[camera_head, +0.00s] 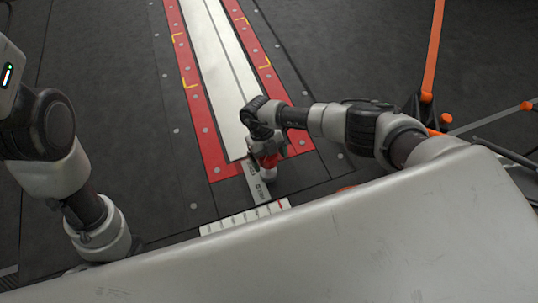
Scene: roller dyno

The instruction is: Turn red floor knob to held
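The red floor knob (266,158) stands at the near end of the red-framed floor strip, beside a small grey label plate (258,188) with lettering too small to read surely. My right gripper (267,150) points down at the knob from above, and the wrist covers much of it. I cannot tell whether the fingers touch the knob or how far they are closed. The knob's setting is hidden. My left arm is at the left edge, and its gripper is out of view.
The red frame (205,135) surrounds a long pale metal strip (222,75) in the dark floor. A white marked bar (243,217) lies nearer me. An orange post (432,50) with a black foot stands at right. Dark floor at left is clear.

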